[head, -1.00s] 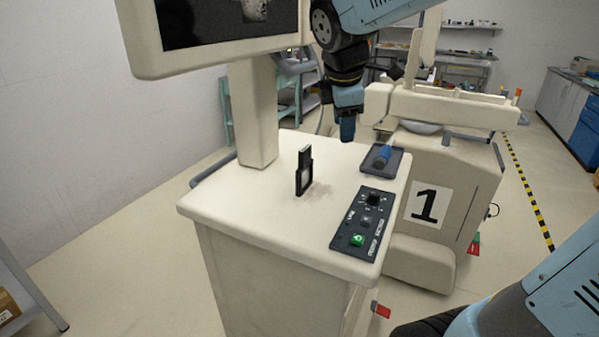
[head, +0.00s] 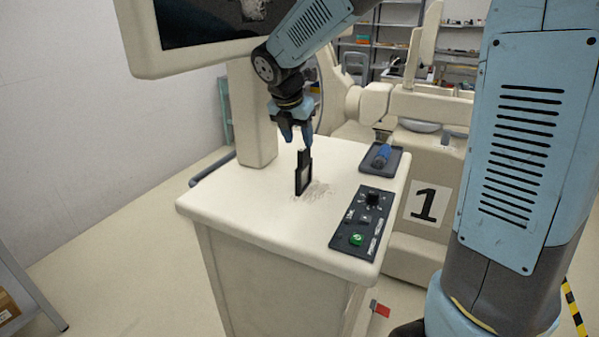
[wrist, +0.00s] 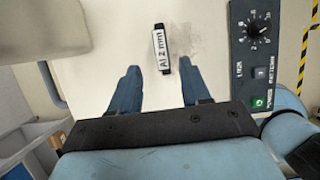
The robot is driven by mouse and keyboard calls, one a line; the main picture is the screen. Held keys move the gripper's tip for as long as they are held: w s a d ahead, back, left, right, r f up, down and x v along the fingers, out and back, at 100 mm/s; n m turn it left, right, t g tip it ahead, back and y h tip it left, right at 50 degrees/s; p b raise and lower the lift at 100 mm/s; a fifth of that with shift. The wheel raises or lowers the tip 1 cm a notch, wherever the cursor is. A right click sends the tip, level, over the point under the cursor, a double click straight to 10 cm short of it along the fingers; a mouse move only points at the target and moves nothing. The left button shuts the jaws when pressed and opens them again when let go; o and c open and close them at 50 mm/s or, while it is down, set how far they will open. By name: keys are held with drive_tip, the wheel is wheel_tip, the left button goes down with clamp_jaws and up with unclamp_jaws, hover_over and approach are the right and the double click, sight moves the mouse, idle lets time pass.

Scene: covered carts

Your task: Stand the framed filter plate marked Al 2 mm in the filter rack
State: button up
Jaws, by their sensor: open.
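The dark framed filter plate (head: 303,178) stands upright on the cream top of the cart, with a narrow tab rising from its frame. In the wrist view its top edge (wrist: 163,52) carries a white label reading "Al 2 mm". My gripper (head: 295,138) is open and empty, pointing down just above the plate in the head view. In the wrist view, the plate lies between the lines of the two blue fingers (wrist: 158,70), a little beyond their tips and not held. I cannot make out a filter rack in either view.
A control panel (head: 360,223) with a knob and green button is at the cart's right edge. A dark tray (head: 396,162) holds a blue object behind it. A monitor (head: 142,40) on a thick post (head: 252,120) stands at the back left. The front-left top is clear.

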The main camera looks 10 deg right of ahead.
sight(304, 157)
drive_tip(key=shift+x, duration=4.2)
drive_tip(key=shift+d, duration=0.2)
drive_tip(key=shift+w+r, duration=0.1)
clamp_jaws()
